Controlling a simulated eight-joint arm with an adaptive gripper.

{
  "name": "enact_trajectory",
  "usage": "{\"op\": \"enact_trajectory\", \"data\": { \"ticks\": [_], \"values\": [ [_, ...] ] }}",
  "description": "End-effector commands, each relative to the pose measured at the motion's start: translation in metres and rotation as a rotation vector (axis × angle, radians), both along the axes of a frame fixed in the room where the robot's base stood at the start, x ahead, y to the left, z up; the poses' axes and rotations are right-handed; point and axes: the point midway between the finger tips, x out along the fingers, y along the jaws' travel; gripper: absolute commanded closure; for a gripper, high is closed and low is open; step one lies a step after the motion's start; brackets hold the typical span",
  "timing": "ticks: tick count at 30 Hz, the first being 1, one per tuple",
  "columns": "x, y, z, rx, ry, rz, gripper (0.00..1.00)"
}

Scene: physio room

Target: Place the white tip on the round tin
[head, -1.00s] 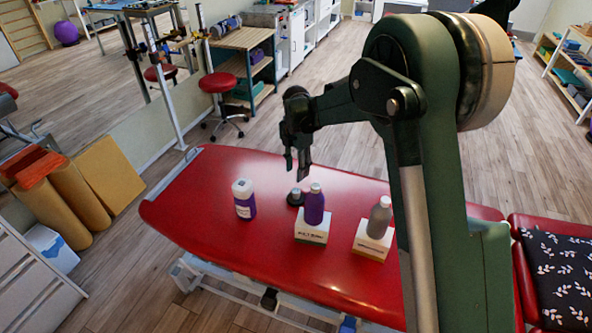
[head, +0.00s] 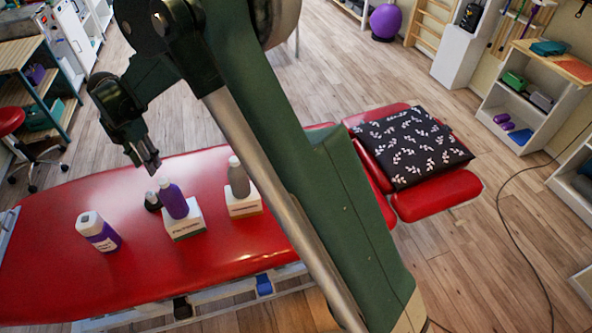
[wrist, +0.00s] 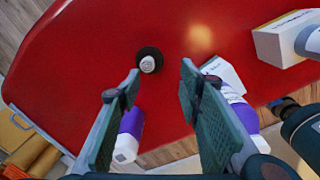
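A small dark round thing, likely the round tin (wrist: 151,53), lies on the red couch in the wrist view, with a small whitish piece, likely the white tip (wrist: 147,64), on its top. In the head view the dark tin (head: 152,201) is partly hidden behind the purple bottle. My gripper (wrist: 161,71) is open, with nothing between its fingers. In the head view my gripper (head: 149,163) hangs above the couch, over the area of the tin and apart from it.
The red couch (head: 55,272) bears a purple bottle (head: 171,201) on a white box (head: 186,224), a grey bottle (head: 238,178) on another box (head: 243,204), and a white-and-purple container (head: 99,233). A dark leaf-patterned cushion (head: 415,145) lies at the right. The couch's left part is clear.

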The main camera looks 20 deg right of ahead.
Motion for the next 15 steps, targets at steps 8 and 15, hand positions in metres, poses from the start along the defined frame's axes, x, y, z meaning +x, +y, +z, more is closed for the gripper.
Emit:
{"op": "enact_trajectory", "data": {
  "ticks": [8,15],
  "values": [
    [-0.009,-0.062,0.053,0.037,-0.038,-0.233,0.64],
    [-0.023,-0.113,0.092,0.076,-0.069,-0.437,0.64]
  ]
}}
